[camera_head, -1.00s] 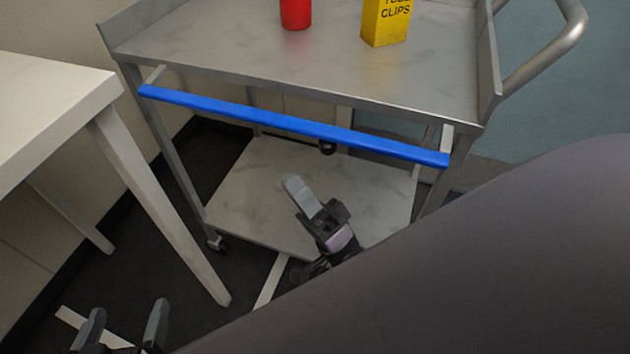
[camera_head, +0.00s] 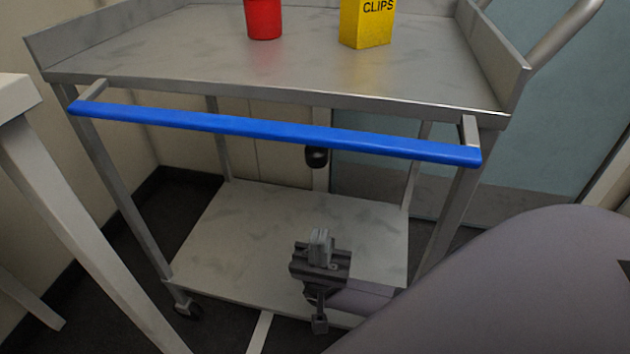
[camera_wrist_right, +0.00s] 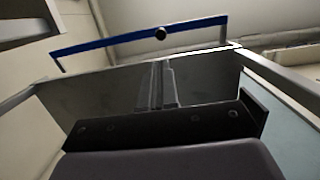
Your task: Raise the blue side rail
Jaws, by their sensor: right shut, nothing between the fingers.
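The blue side rail (camera_head: 275,131) is a long bar on two short metal arms along the near side of a metal cart, just below its top shelf (camera_head: 260,65). It also shows in the right wrist view (camera_wrist_right: 142,36), across the top. My right gripper (camera_head: 320,235) is below the rail in the head view, in front of the lower shelf, pointing upward. Its fingers are together and empty, apart from the rail. The fingertips also show in the right wrist view (camera_wrist_right: 160,68). My left gripper is not in view now.
A red container (camera_head: 263,18) and a yellow clips box (camera_head: 366,22) stand on the top shelf. The lower shelf (camera_head: 235,235) looks bare. A pale table (camera_head: 50,180) stands close at the left. A push handle (camera_head: 562,32) is at the right.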

